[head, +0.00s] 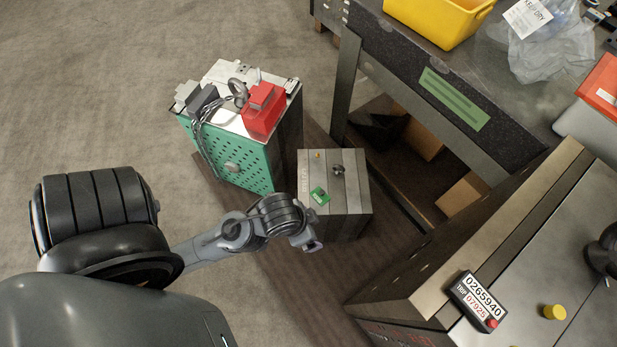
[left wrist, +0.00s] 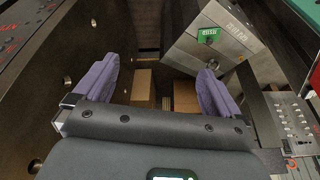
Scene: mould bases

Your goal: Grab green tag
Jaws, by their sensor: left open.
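The green tag (head: 320,196) lies on the top of a small grey steel mould block (head: 352,202), near its front left part. In the left wrist view the green tag (left wrist: 208,36) shows at the upper right, on the block's face. My left gripper (head: 308,238) is beside the block's lower left corner in the head view, apart from the tag. In the left wrist view its two purple-grey fingers (left wrist: 157,78) are spread wide with nothing between them. The tag lies beyond the right finger. I cannot make out my right gripper.
A green perforated mould unit (head: 228,154) with a red block (head: 264,109) and chain stands behind left of the block. A large mould base (head: 540,240) with a counter (head: 476,302) stands at right. A workbench (head: 420,90) with a yellow bin (head: 432,20) is behind.

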